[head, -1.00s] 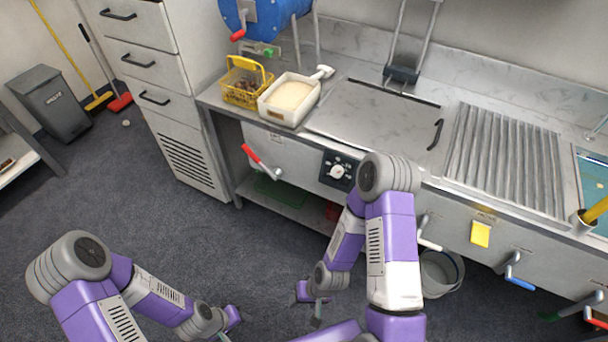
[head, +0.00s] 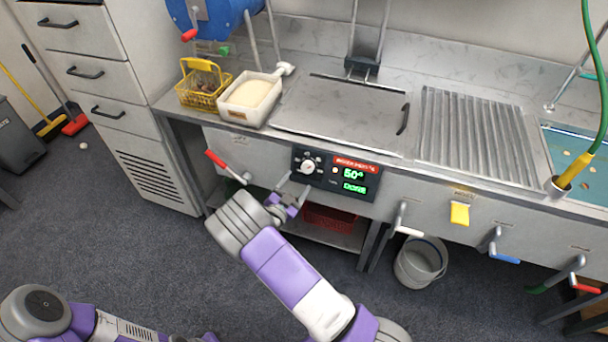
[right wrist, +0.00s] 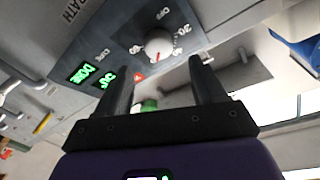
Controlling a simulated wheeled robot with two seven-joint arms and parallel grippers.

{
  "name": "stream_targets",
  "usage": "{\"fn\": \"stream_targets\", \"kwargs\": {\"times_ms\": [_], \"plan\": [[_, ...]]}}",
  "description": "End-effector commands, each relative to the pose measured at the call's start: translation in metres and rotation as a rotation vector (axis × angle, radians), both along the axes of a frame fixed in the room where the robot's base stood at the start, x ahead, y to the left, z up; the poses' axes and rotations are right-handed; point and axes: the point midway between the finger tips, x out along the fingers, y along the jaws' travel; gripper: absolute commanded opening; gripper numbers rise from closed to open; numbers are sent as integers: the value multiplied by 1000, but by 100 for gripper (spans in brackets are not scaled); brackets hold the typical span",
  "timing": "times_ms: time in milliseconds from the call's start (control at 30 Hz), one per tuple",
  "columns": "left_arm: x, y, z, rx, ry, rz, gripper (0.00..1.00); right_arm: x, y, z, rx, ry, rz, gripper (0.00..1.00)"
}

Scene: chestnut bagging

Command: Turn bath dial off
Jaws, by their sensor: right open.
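The bath dial is a white round knob (head: 307,167) on a black control panel (head: 338,190) on the counter's front. Green digits reading about 50 and a green word like DONE are lit beside it. My right gripper (head: 293,190) is open and empty just below and in front of the knob, apart from it.
A red-handled lever (head: 226,165) sits left of the panel. A lidded bath (head: 340,112), a white tub (head: 232,112) and a yellow basket (head: 190,100) are on the counter. A grey bucket (head: 420,262) stands on the floor to the right.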

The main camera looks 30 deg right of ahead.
Motion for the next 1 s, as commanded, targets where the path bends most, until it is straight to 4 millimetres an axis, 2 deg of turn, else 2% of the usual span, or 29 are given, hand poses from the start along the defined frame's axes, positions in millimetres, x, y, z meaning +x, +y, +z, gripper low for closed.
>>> {"fn": "stream_targets", "kwargs": {"times_ms": [100, 300, 500, 733, 1000], "plan": [[0, 0, -6, 0, 0, 0, 43, 11, -19, -2, 0, 0, -3, 69], [0, 0, -12, 0, 0, 0, 43, 26, -42, -2, 2, 4, 0, 69], [0, 0, -13, 0, 0, 0, 43, 33, -52, -1, 1, 7, 0, 69], [0, 0, -13, 0, 0, 0, 43, 33, -52, -1, 1, 7, 1, 69], [0, 0, -13, 0, 0, 0, 43, 33, -52, -1, 1, 7, 1, 28]]}}
